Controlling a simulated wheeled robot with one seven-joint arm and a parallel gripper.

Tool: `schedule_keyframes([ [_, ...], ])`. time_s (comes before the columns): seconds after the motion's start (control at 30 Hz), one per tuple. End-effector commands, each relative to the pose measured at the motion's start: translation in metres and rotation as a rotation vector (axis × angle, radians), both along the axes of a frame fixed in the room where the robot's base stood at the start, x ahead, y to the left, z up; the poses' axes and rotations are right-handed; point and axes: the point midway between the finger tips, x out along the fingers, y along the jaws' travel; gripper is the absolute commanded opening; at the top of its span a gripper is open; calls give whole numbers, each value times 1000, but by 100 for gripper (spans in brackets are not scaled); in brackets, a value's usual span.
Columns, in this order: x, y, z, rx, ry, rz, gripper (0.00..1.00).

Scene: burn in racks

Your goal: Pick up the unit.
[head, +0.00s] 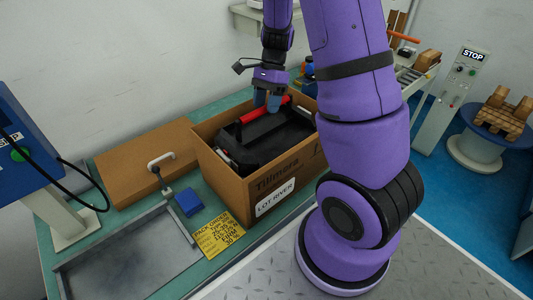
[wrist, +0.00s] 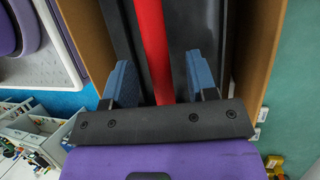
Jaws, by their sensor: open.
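The unit (head: 265,140) is a black case with a red bar handle (head: 252,115) along its top. It sits inside an open cardboard box (head: 270,183) on the green bench. My gripper (head: 268,100) is over the box, pointing down at the handle. In the wrist view, my gripper (wrist: 160,80) is open, its two blue fingers on either side of the red handle (wrist: 154,45), with a gap visible on both sides. The black top of the unit (wrist: 182,30) shows beyond. I cannot tell exactly how deep the fingertips reach.
A brown cardboard panel (head: 140,165) and a metal tray (head: 125,262) lie left of the box. A blue block (head: 188,202) and a yellow pack order card (head: 220,235) are in front. A blue-framed screen stands far left. The box walls rise close around the unit.

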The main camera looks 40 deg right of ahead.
Motion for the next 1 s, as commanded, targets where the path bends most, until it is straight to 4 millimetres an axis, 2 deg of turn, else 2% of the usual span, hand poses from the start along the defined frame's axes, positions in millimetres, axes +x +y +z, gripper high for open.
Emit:
schedule_keyframes([
  [0.2,-4,7,-17,0,0,0,53],
  [1.0,-4,8,-22,0,-1,1,53],
])
